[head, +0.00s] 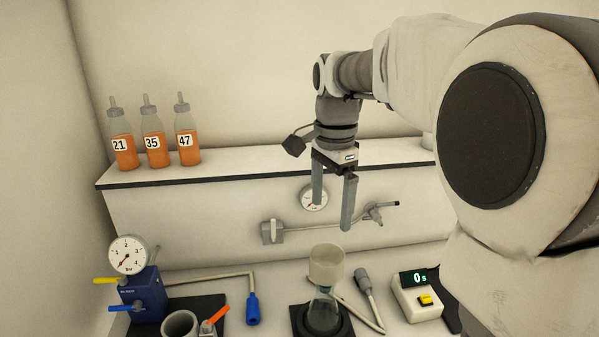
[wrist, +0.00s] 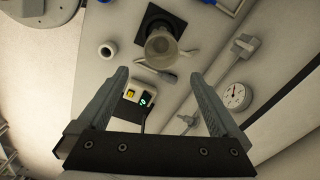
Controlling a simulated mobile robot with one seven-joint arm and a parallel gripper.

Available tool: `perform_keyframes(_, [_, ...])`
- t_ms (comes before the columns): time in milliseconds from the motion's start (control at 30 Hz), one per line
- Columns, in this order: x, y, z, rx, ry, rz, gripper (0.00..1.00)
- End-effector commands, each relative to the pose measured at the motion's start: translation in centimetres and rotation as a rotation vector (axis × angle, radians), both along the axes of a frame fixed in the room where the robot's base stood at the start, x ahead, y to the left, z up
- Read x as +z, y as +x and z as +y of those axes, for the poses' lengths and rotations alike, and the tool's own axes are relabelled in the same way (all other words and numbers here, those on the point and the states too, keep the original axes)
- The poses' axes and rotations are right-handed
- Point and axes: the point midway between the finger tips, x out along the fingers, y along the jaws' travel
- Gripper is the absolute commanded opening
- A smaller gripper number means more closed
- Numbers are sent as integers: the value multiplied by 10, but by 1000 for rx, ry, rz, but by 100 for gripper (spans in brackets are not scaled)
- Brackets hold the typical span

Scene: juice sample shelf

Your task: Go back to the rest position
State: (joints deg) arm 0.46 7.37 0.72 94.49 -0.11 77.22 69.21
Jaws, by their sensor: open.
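My gripper (head: 333,203) hangs from my arm with its fingers pointing down, in front of the back ledge. It is open, with nothing between the two fingers. In the wrist view my gripper (wrist: 163,95) shows its fingers spread apart, with the counter beyond them. Below it in the head view stands a clear vessel with a beige cup-like top (head: 326,265) on a dark square base. That vessel also shows in the wrist view (wrist: 162,46). The gripper is apart from it and touches nothing that I can see.
Three orange sample bottles, 21 (head: 121,140), 35 (head: 153,137) and 47 (head: 187,135), stand on the shelf (head: 270,160) at left. A blue gauge device (head: 143,290) stands at front left. A timer (head: 417,297) reads 0 s. A wall pipe with valves (head: 330,229) runs behind the gripper.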

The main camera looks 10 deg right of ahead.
Motion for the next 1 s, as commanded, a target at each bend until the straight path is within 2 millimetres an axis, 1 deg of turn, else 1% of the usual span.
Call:
perform_keyframes(200, [12, -38, 0, 205, -13, -85, 100])
perform_keyframes(467, [15, -91, 0, 503, -62, -200, 100])
perform_keyframes(667, [8, -130, -1, 729, -121, -281, 100])
perform_keyframes(800, [-2, -156, -1, 884, -176, -335, 100])
perform_keyframes(1000, [-19, -184, -1, 1071, -255, -391, 100])
